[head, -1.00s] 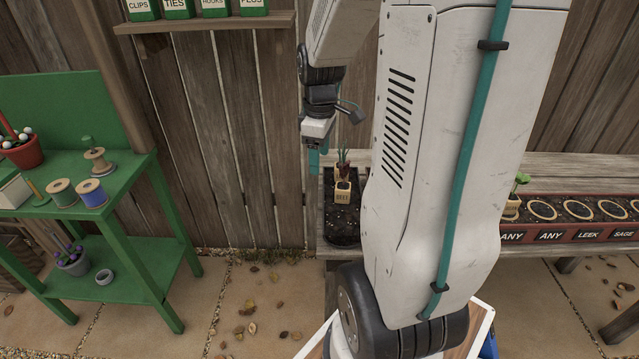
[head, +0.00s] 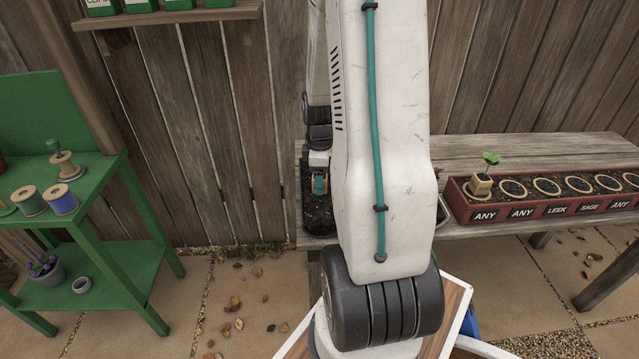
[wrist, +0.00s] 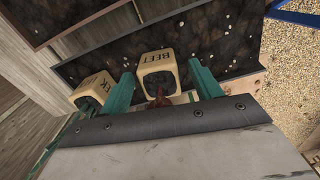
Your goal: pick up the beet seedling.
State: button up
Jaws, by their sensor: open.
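The beet seedling is in a tan block pot (wrist: 157,68) lettered BEET in the wrist view, its dark red stem (wrist: 158,97) toward my palm. My gripper (wrist: 161,74) is open, with one teal finger on each side of the pot. I cannot tell whether either finger touches it. In the head view my gripper (head: 319,184) is low over the dark soil tray (head: 318,222), and my arm hides the beet pot there.
A second tan pot (wrist: 90,88), its label ending in K, stands close outside the left finger in the wrist view. A red planter (head: 540,212) with labelled round holes and one green seedling (head: 487,172) sits on the bench right. A green shelf stands left.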

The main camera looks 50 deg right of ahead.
jog(key=c, duration=1.1)
